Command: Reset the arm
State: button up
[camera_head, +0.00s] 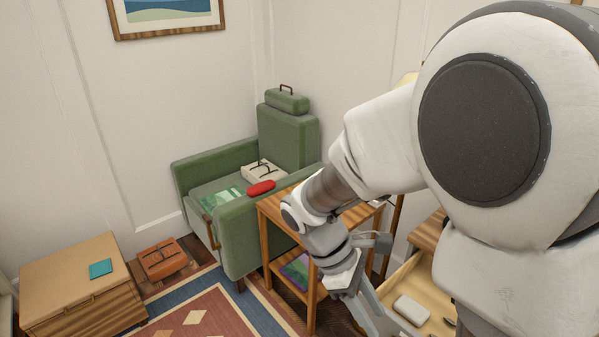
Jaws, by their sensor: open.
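My white and grey arm reaches in from the right and bends down over a small wooden side table (271,212). My gripper (378,318) is at the lower middle, pointing down and to the right, beside an open drawer (432,283). It is open, and I see nothing held in it. Its fingertips are at the bottom edge of the view and partly cut off. A white rounded object (411,310) lies in the drawer, just right of the gripper. My arm hides much of the side table's top and part of the drawer.
A green armchair (240,240) holds a red case (261,188), a pale box (264,173) and a green magazine (222,199). A wooden cabinet (70,270) with a teal item (100,268) stands left, beside a brown bag (162,258). The patterned rug (205,312) is clear.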

jog(key=s+d+r+m+t+y+p, duration=0.1)
jog(key=s+r+m+t+y+p, duration=0.1)
jog(key=r+m, duration=0.4)
jog(key=s+r+m+t+y+p, duration=0.2)
jog(key=r+m+t, duration=0.4)
jog(key=r, duration=0.6)
jog(key=shift+s+d+r+m+y, duration=0.15)
jog(key=shift+s+d+m+y, duration=0.35)
jog(key=shift+s+y, duration=0.4)
